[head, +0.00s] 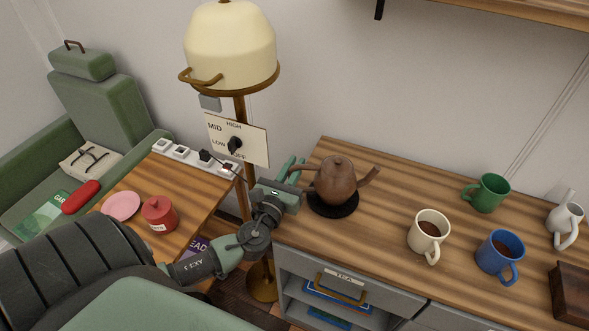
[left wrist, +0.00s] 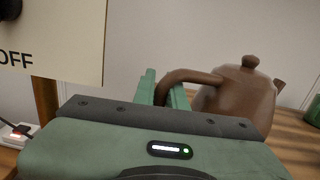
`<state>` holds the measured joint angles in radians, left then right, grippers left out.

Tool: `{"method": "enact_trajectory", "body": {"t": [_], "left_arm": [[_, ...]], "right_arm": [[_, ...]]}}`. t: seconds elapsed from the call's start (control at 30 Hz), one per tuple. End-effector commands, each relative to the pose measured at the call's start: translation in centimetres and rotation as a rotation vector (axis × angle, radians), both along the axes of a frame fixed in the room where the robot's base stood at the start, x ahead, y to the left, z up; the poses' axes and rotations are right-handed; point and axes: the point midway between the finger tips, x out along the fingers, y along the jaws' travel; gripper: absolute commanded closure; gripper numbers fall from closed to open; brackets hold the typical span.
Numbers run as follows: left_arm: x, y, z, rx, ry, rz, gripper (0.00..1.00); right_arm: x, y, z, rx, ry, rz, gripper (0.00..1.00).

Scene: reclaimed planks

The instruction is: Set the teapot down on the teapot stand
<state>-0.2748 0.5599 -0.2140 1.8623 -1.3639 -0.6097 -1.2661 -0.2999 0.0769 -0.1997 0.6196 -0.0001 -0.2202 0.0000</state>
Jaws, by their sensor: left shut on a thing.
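The brown teapot (head: 336,181) is upright at the left end of the wooden sideboard, over the black round teapot stand (head: 337,207). I cannot tell whether its base touches the stand or is just above it. My left gripper (head: 299,172) is at the teapot's left side, shut on its handle. In the left wrist view the green fingers of my left gripper (left wrist: 166,92) are around the handle of the teapot (left wrist: 238,102). The stand is hidden in the left wrist view. My right gripper is not in view.
A cream mug (head: 428,232), a blue mug (head: 499,254), a green mug (head: 487,192) and a white jug (head: 565,217) stand to the right on the sideboard (head: 390,190). A lamp (head: 231,50) with a dial panel (head: 238,140) rises just left of the gripper.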

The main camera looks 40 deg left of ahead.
Motion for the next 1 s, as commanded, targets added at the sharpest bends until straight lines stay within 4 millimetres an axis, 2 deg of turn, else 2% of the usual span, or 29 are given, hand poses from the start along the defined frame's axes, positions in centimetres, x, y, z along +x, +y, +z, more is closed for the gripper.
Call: {"method": "enact_trajectory", "body": {"t": [0.43, 0.47, 0.5, 0.53, 0.9, 1.0], "left_arm": [[0.1, 0.0, -0.4, -0.002, -0.007, 0.001, 1.0], [0.0, 0.0, -0.5, 0.0, -0.001, 0.0, 0.79], [0.0, 0.0, -0.5, 0.0, -0.001, 0.0, 0.68], [0.0, 0.0, -0.5, 0.0, -0.001, 0.0, 0.66], [0.0, 0.0, 0.0, 0.0, -0.001, 0.0, 0.66], [-1.2, -0.3, -0.4, 0.0, 0.002, -0.001, 0.66]], "right_arm": [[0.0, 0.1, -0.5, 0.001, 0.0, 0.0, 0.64], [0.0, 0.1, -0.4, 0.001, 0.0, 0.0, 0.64], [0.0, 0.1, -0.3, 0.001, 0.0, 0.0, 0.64], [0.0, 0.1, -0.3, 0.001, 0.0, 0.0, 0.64], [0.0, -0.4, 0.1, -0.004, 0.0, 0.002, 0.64], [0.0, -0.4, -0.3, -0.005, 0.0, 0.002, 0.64]]}}
